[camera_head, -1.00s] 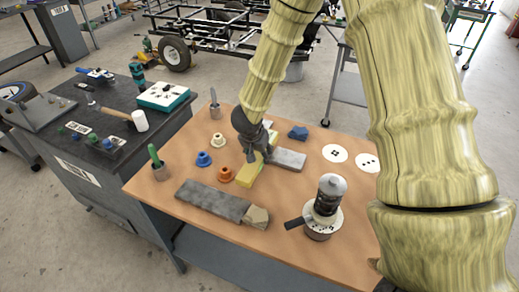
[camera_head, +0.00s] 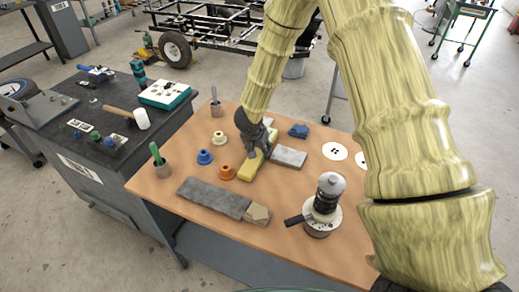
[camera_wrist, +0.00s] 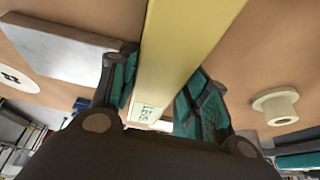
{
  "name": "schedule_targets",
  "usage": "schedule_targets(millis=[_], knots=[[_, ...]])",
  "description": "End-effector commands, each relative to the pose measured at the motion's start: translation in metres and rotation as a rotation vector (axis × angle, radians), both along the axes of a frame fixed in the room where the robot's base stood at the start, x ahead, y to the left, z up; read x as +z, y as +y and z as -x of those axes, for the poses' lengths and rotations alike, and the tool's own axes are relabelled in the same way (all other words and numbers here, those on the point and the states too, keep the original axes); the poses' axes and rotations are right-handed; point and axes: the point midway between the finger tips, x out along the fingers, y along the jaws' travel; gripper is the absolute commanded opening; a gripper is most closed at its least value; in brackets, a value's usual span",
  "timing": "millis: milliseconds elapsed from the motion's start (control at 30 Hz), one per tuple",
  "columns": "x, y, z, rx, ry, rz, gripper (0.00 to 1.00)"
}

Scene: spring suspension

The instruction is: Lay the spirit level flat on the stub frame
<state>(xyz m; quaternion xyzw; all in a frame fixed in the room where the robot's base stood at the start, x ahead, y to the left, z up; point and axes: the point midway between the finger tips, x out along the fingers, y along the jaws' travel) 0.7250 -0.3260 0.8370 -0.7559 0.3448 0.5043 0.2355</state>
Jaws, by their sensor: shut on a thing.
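A yellow bar, which I take to be the spirit level (camera_head: 248,170), is at the middle of the wooden table in the head view. My gripper (camera_head: 254,154) is shut on it from above. In the wrist view the yellow bar (camera_wrist: 188,45) runs between the two fingers of my gripper (camera_wrist: 155,95), with a small label near its lower end. I cannot tell whether the bar touches the table. A long grey bar with a tan end (camera_head: 213,197) lies at the front; I cannot tell whether this is the stub frame.
A grey flat block (camera_head: 289,157) lies close right of the yellow bar. An orange piece (camera_head: 226,172), a blue piece (camera_head: 204,157) and a cream piece (camera_head: 218,138) stand left. A pot-like stand (camera_head: 322,215) is front right. A dark bench (camera_head: 85,160) adjoins the left side.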

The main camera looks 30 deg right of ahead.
Motion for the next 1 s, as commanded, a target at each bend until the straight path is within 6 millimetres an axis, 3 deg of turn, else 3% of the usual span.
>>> schedule_targets(millis=[133, 167, 200, 633, 1000], knots=[[-0.002, 0.0, 0.0, 0.001, 0.0, 0.0, 0.13], [-0.003, 0.0, 0.0, 0.001, 0.0, 0.0, 0.5], [-0.002, 0.0, 0.0, 0.001, 0.0, 0.0, 0.55], [0.003, 0.001, 0.0, 0.0, -0.001, 0.0, 0.55], [0.053, 0.016, 0.014, 0.0, -0.001, 0.0, 0.55]])
